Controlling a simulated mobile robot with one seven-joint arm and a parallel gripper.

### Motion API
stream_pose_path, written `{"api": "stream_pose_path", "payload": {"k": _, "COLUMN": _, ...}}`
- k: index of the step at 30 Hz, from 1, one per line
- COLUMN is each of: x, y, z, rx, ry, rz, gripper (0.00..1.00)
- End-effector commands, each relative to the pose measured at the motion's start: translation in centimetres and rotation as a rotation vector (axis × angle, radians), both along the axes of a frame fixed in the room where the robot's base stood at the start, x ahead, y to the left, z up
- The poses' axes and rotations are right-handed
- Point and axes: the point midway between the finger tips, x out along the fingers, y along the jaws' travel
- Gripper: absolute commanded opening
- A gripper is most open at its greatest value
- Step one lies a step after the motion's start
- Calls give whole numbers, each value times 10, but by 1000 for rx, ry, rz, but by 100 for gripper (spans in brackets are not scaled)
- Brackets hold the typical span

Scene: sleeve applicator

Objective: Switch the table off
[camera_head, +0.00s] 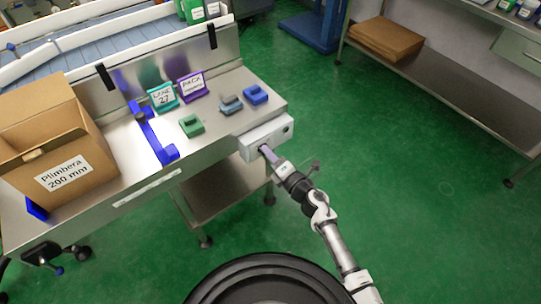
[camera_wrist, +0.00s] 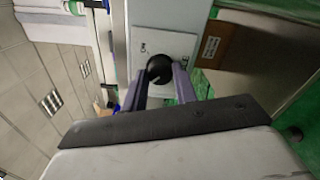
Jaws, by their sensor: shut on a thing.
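The steel table (camera_head: 228,121) stands at the left in the head view. A white control box (camera_head: 262,140) is fixed to its right front corner. In the wrist view, the box's white face (camera_wrist: 180,44) carries a round black knob (camera_wrist: 160,69). My gripper (camera_head: 266,151) is at the front of this box. In the wrist view, the two fingers of my gripper (camera_wrist: 161,80) are closed on the sides of the knob. The knob is hidden behind my gripper in the head view.
On the table are a cardboard box (camera_head: 48,148), a teal sign (camera_head: 163,97), a purple sign (camera_head: 192,86), a green block (camera_head: 191,126), a grey block (camera_head: 230,104) and a blue block (camera_head: 255,95). Shelving (camera_head: 440,85) stands at the right. Green floor between is clear.

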Motion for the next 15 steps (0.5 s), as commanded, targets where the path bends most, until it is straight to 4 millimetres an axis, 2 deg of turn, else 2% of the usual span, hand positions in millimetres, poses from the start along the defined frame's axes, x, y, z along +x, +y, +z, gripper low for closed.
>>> {"api": "stream_pose_path", "payload": {"k": 9, "x": 0, "y": 1, "z": -1, "rx": -3, "ry": -1, "rz": 3, "gripper": 6}}
{"api": "stream_pose_path", "payload": {"k": 10, "x": 0, "y": 1, "z": -1, "rx": -4, "ry": 0, "rz": 2, "gripper": 32}}
{"api": "stream_pose_path", "payload": {"k": 14, "x": 0, "y": 0, "z": -1, "rx": -2, "ry": -1, "rz": 2, "gripper": 49}}
{"api": "stream_pose_path", "payload": {"k": 15, "x": 0, "y": 0, "z": -1, "rx": -2, "ry": -1, "rz": 2, "gripper": 50}}
